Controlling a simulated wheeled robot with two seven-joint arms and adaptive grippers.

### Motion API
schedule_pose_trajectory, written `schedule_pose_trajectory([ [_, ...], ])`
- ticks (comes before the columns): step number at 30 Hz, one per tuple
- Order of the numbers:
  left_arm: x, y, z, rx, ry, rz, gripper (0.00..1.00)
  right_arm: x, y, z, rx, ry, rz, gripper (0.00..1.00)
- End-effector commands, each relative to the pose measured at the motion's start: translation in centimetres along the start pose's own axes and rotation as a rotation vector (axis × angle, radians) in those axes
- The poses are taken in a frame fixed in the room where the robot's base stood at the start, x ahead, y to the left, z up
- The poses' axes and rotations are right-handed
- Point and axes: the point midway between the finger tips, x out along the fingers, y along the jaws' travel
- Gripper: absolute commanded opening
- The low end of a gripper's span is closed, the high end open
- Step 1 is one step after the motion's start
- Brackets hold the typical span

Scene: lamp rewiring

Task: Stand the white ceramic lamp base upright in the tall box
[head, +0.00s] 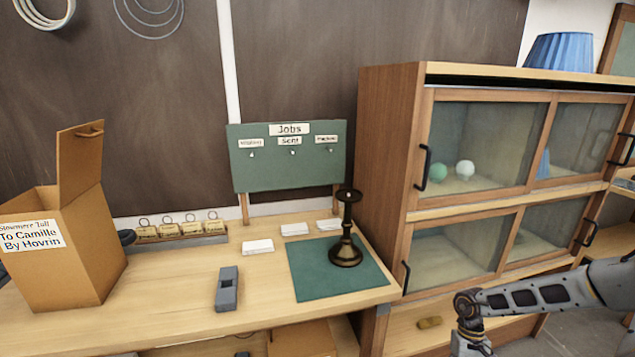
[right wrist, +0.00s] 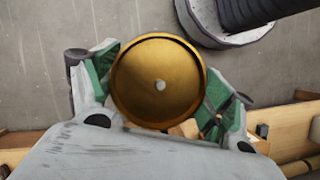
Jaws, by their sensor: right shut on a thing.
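The tall box (head: 88,262) is cardboard, with a raised flap and a label reading "To Camille By Hovrin"; it stands at the left of the bench in the head view. Its inside is hidden. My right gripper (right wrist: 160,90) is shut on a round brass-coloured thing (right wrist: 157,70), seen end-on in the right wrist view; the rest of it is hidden. I cannot tell whether it belongs to the white ceramic lamp base. A small white round thing (head: 465,170) shows behind the cabinet's upper glass. In the head view my right arm is low at right. My left gripper is out of view.
A dark brass lamp base (head: 346,240) stands on a green mat (head: 310,279). A grey block (head: 227,288) and white cards (head: 258,246) lie on the bench. A tag rack (head: 180,237) and jobs board (head: 285,165) stand behind. The wooden cabinet (head: 385,150) has its doors shut.

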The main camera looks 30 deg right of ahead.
Motion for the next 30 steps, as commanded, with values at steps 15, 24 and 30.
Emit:
schedule_pose_trajectory([
  [15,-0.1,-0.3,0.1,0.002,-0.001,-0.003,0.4,4.1,-7.9,0.7,-0.11,0.002,0.04,0.09],
  [24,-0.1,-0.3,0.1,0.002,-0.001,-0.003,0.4,5.4,-12.5,1.1,-0.176,0.003,0.068,0.09],
  [30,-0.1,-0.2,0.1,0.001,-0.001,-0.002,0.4,5.8,-15.6,1.4,-0.223,0.003,0.087,0.09],
])
